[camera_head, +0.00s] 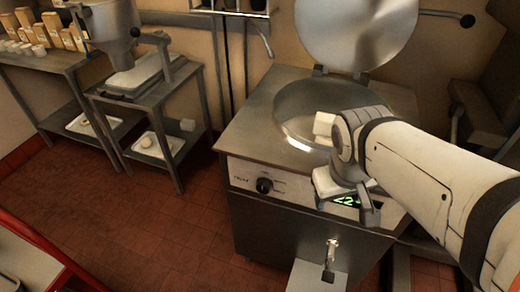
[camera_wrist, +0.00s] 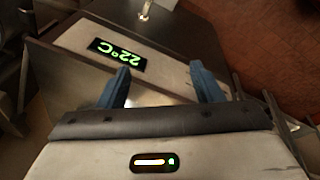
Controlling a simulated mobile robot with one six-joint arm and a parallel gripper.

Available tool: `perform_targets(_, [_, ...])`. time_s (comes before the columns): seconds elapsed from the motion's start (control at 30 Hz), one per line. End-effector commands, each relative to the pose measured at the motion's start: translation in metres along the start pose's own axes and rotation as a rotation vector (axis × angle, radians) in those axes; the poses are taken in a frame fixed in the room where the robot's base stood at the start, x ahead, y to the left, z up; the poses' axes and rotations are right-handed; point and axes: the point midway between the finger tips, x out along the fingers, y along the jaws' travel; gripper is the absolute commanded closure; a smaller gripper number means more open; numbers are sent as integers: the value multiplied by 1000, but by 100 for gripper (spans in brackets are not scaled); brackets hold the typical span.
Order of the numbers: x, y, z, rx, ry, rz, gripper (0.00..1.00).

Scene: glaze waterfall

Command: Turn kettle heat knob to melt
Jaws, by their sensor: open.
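The kettle (camera_head: 245,140) is a steel unit with a round basin and its domed lid raised. Its black heat knob (camera_head: 264,185) sits on the left of the pale front panel (camera_head: 238,172), with small markings around it too small to read. A green display (camera_head: 347,201) sits to the right; in the wrist view the display (camera_wrist: 117,54) appears upside down and reads 22°C. My gripper (camera_wrist: 160,85) is open, with two blue-grey fingers apart and nothing between them. It is near the display, well right of the knob. The knob is not visible in the wrist view.
A drain valve (camera_head: 332,248) projects from the kettle's lower front. A steel side table (camera_head: 190,70) with a mixer (camera_head: 108,22) stands to the left. A red-edged surface (camera_head: 50,245) is at lower left. The tiled floor (camera_head: 150,230) between is clear.

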Motion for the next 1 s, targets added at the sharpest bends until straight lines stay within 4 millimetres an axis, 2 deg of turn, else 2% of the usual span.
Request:
perform_targets(0.03, [34, -5, 7, -105, -33, 38, 36])
perform_targets(0.2, [98, -3, 13, -515, -148, 221, 33])
perform_targets(0.37, [147, -4, 3, -895, -243, 419, 33])
perform_targets(0.57, [195, -21, -29, -1339, -341, 708, 33])
perform_targets(0.67, [215, -41, -49, -1542, -380, 875, 33])
perform_targets(0.8, [238, -83, -76, -1790, -417, 1134, 33])
perform_targets(1.0, [253, -148, -99, -2011, -438, 1469, 33])
